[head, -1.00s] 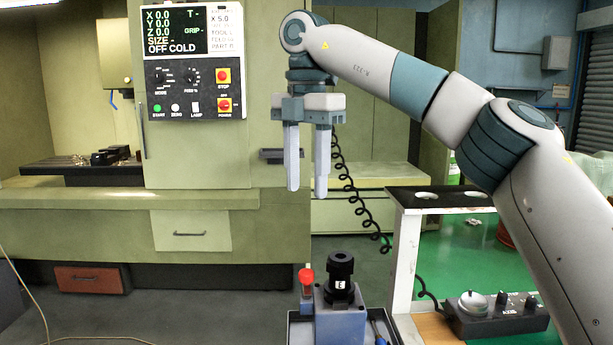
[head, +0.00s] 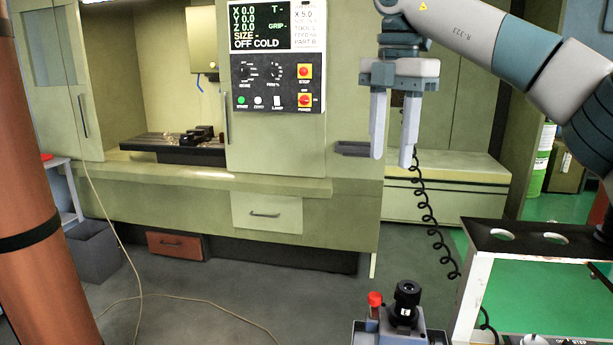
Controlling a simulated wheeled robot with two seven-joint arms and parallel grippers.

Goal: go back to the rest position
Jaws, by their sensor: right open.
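My right gripper (head: 393,130) hangs in the upper right of the head view with its fingers pointing down. The two fingers are apart and nothing is between them. Its arm comes in from the right edge. Behind it stands the green machine with its control panel (head: 278,85). Below the gripper, and well apart from it, is a blue-grey fixture (head: 398,335) with a black cylindrical tool holder (head: 405,303) and a red knob (head: 374,299). My left gripper is not in view.
A cart with a holed black top (head: 530,238) stands at the lower right. An orange-brown column (head: 35,200) fills the left edge, near a grey bin (head: 95,252). A thin cable (head: 135,290) lies on the floor. A coiled black cord (head: 425,205) hangs below the gripper.

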